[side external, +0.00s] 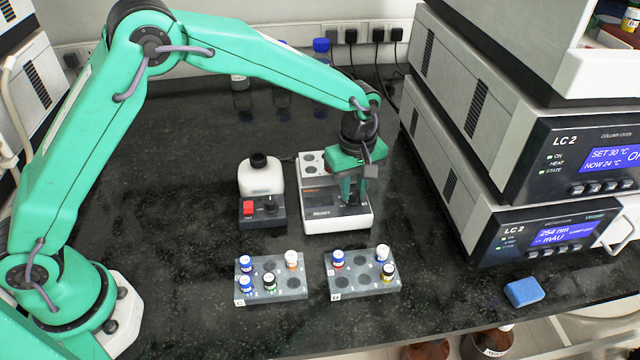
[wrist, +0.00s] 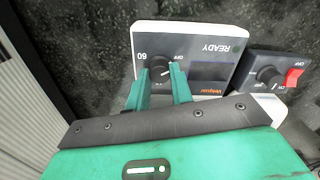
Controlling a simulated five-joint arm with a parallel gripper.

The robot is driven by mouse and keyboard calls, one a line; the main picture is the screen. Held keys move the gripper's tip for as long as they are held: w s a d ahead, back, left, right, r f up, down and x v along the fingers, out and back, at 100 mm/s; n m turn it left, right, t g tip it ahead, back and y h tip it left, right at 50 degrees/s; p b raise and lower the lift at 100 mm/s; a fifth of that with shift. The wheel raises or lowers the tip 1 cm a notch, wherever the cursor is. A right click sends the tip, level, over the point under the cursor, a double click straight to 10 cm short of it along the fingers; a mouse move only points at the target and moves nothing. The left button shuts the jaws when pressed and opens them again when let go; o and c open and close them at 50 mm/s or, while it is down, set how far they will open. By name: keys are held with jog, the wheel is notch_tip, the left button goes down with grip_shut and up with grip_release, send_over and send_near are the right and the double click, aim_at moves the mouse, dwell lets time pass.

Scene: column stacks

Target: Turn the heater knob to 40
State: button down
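The heater (side external: 312,218) is a white block with a dark front panel marked READY, standing on the bench in the side external view. In the wrist view its panel (wrist: 205,52) carries a black knob (wrist: 163,72) with a pale pointer line and a "60" beside it. My gripper (wrist: 160,70) points down at the panel, with its two green fingers apart on either side of the knob. Whether the fingers touch the knob is not clear. In the side external view my gripper (side external: 352,198) covers the knob. The knob's exact setting cannot be read.
A small stirrer with a red switch (side external: 249,208) and a white bottle (side external: 262,176) stands close left of the heater. Two vial racks (side external: 292,288) (side external: 352,288) are in front. LC2 instruments (side external: 575,165) stand at right. A blue sponge (side external: 524,291) lies front right.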

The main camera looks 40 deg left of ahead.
jog(key=shift+m, duration=0.3)
jog(key=m, duration=1.1)
jog(key=shift+d+m, duration=0.1)
jog(key=shift+m, duration=0.2)
jog(key=m, duration=1.1)
jog(key=shift+m, duration=0.3)
jog(key=c, duration=1.2)
grip_release()
jog(key=shift+c, duration=0.2)
jog(key=shift+r, duration=0.1)
